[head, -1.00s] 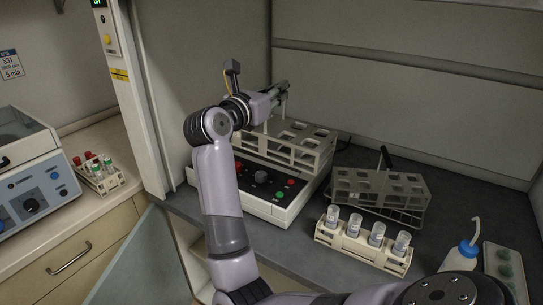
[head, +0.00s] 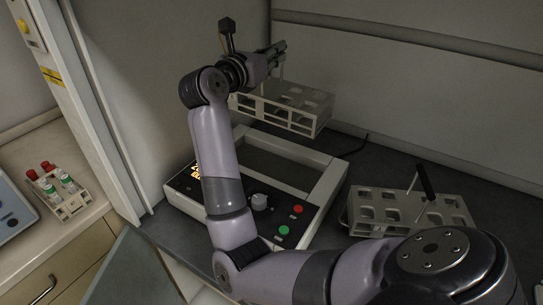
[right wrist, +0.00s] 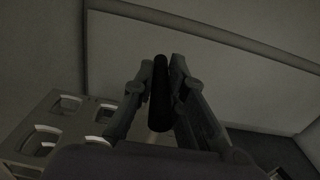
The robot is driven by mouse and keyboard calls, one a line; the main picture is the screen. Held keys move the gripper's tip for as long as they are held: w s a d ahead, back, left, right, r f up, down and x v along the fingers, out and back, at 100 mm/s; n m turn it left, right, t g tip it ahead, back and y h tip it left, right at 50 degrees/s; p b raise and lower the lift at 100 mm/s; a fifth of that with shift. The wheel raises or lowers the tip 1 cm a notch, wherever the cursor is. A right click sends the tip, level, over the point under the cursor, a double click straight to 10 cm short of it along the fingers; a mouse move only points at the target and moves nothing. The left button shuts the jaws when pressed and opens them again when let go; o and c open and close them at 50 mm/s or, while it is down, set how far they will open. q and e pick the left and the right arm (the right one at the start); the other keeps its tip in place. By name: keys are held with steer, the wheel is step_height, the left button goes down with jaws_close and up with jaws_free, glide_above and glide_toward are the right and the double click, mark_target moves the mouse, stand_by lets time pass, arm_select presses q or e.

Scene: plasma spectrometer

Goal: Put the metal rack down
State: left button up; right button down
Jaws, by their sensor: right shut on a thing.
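The metal rack (head: 292,116), a light grey frame with square openings, hangs above and behind the white instrument (head: 323,187) with knob and buttons. My right gripper (head: 280,50) is above the rack, shut on its handle. In the right wrist view, the fingers (right wrist: 161,75) close around a dark handle bar (right wrist: 158,98), and part of the rack (right wrist: 45,125) shows at the lower left. The instrument's rectangular top frame is empty below the rack. My left gripper is not in view.
A second metal rack (head: 362,215) with a black handle (head: 425,181) stands on the dark worktop, right of the instrument. A small rack with capped tubes (head: 72,207) stands on the left bench beyond the hood's side post. Dark worktop behind the second rack is clear.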

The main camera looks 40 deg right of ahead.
steer(key=shift+w+d+f, duration=0.1)
steer(key=shift+w+f, duration=0.05)
step_height(320, 180, down, 20)
steer(key=p, duration=0.3)
steer(key=shift+r, duration=0.2)
steer(key=c, duration=1.6)
jaws_free()
steer(key=shift+f, duration=0.1)
